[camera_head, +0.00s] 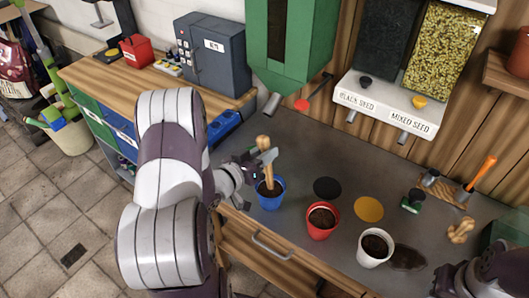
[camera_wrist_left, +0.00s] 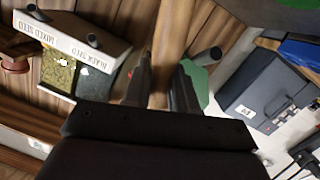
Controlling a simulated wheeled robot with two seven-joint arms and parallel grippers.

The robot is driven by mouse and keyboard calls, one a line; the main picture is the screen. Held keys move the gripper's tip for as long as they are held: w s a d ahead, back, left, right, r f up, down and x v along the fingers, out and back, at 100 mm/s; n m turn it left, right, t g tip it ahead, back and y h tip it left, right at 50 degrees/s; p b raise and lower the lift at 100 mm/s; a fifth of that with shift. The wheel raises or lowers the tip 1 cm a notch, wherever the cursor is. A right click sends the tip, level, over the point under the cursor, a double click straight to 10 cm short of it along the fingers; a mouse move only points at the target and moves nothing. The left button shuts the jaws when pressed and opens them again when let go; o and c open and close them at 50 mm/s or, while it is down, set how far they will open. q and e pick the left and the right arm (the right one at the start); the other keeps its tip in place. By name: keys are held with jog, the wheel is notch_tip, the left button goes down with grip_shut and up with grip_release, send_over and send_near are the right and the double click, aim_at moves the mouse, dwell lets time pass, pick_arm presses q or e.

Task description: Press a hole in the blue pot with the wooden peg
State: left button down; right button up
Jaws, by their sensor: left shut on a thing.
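The blue pot (camera_head: 270,201) stands on the grey bench top near its front edge, with dark soil inside. The wooden peg (camera_head: 268,175) stands roughly upright over the pot, its lower end at the soil. I cannot tell how deep the tip is. My left gripper (camera_head: 265,161) is shut on the peg below its rounded top.
A red pot (camera_head: 321,227) and a white pot (camera_head: 374,252), both with soil, stand to the right. A black disc (camera_head: 327,187) and a yellow disc (camera_head: 368,208) lie behind them. A green dispenser (camera_head: 290,50) hangs above, and a seed shelf (camera_head: 385,111) is on the wall.

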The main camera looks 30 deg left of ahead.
aim_at(265, 141)
pick_arm(q)
jog(key=shift+f+b, duration=0.4)
jog(key=shift+f, duration=0.05)
dwell(0.3)
jog(key=shift+f, duration=0.1)
dwell(0.7)
notch_tip(265, 141, up, 7)
jog(key=p, duration=0.6)
notch_tip(265, 141, up, 6)
jog(key=p, duration=0.6)
dwell(0.4)
